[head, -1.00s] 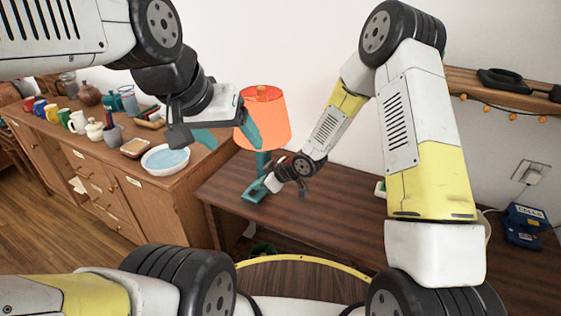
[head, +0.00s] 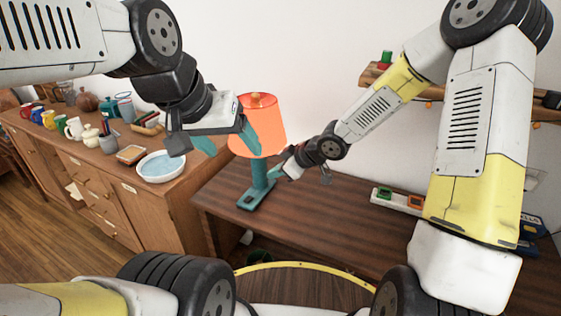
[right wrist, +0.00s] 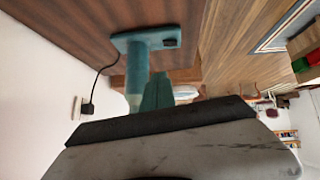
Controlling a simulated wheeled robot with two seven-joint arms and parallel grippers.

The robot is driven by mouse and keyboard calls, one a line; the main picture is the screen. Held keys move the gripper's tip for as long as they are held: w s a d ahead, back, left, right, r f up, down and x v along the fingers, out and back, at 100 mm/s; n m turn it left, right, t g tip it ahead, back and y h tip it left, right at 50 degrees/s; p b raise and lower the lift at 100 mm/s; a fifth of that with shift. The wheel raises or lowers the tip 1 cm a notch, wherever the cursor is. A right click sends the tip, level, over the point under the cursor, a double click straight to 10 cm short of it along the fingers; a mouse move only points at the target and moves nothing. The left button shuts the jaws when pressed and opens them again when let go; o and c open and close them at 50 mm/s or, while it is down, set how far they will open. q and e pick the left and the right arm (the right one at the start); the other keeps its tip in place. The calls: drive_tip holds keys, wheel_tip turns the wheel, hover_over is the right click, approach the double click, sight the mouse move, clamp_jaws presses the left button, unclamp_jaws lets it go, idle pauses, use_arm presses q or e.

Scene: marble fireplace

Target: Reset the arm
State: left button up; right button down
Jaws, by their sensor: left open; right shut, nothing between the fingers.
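My left gripper (head: 228,142) is open, with its teal fingers spread in front of the lamp's orange shade (head: 265,115) in the head view. My right gripper (head: 276,174) is shut and empty, just right of the lamp's teal stem. The lamp stands upright on the dark wooden table, and its teal base (head: 252,198) is in plain view. In the right wrist view, the shut teal fingers (right wrist: 157,92) show in front of the lamp base (right wrist: 155,38). I cannot tell whether the right fingertips touch the stem.
A wooden cabinet (head: 115,178) on the left bears several mugs, pots and a white bowl (head: 162,166). A white tray-like item (head: 397,200) lies at the table's back right. A wall shelf (head: 385,82) is behind my right arm. The table (head: 310,225) is clear in front.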

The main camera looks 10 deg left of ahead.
drive_tip(key=s+d+r+m+t+h, duration=0.15)
drive_tip(key=d+r+m+h, duration=0.25)
drive_tip(key=d+r, duration=0.5)
drive_tip(key=s+d+r+m+t+h, duration=0.1)
drive_tip(key=s+d+r+m+h, duration=0.4)
drive_tip(key=d, duration=0.6)
drive_tip(key=s+d+r+m+y, duration=0.1)
drive_tip(key=s+r+m, duration=0.1)
drive_tip(key=s+r, duration=0.2)
drive_tip(key=s+d+r+m+y, duration=0.2)
drive_tip(key=s+r+m, duration=0.1)
drive_tip(key=s, duration=0.8)
drive_tip(key=shift+s+r+g, duration=0.25)
drive_tip(key=shift+r+g, duration=0.1)
drive_tip(key=shift+r, duration=0.5)
